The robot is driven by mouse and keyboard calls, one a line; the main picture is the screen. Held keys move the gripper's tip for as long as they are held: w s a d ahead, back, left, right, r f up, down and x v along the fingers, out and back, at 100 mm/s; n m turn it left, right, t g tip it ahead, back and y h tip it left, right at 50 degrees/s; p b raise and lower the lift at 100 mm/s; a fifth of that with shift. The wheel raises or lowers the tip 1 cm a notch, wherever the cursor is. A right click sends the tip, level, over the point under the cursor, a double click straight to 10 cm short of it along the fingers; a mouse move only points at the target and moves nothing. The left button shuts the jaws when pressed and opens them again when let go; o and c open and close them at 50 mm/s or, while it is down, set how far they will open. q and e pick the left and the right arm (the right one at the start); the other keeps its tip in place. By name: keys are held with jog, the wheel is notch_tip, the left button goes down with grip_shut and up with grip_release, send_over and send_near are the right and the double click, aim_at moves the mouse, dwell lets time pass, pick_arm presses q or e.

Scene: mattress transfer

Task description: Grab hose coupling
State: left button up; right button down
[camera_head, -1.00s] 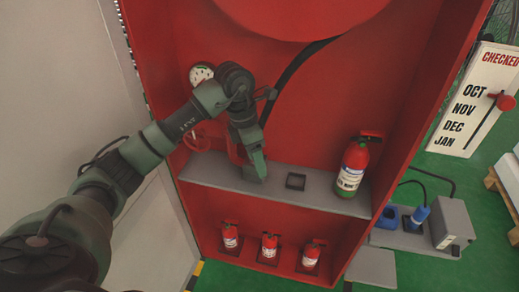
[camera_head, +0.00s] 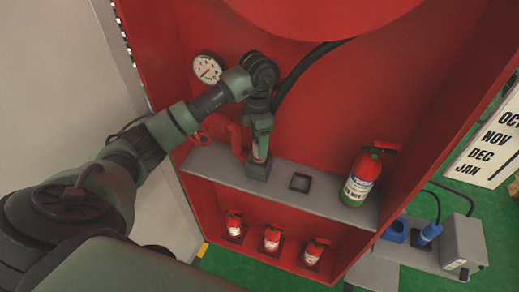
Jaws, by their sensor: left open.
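My left gripper (camera_head: 260,152) points straight down over the grey shelf in the red cabinet. Its jaws are open. A small pale upright piece, perhaps the hose coupling, shows at the fingertips above a dark square holder (camera_head: 257,170). The fingers cover most of it, so I cannot tell whether they touch it. The black hose (camera_head: 295,75) comes down from the red reel and passes behind my left wrist. My right gripper is not in view.
A red pipe (camera_head: 222,130) stands close left of the gripper, below a white gauge (camera_head: 207,68). An empty square holder (camera_head: 300,182) and a fire extinguisher (camera_head: 360,180) are to the right on the shelf (camera_head: 325,197). Small extinguishers (camera_head: 272,238) stand below.

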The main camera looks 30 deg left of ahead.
pick_arm(q)
notch_tip(320, 180, down, 2)
jog(key=shift+f, duration=0.35)
grip_shut()
jog(key=shift+w, duration=0.1)
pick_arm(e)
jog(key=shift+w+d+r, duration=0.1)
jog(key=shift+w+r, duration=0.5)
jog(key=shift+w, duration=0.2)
pick_arm(q)
jog(key=shift+r, duration=0.15)
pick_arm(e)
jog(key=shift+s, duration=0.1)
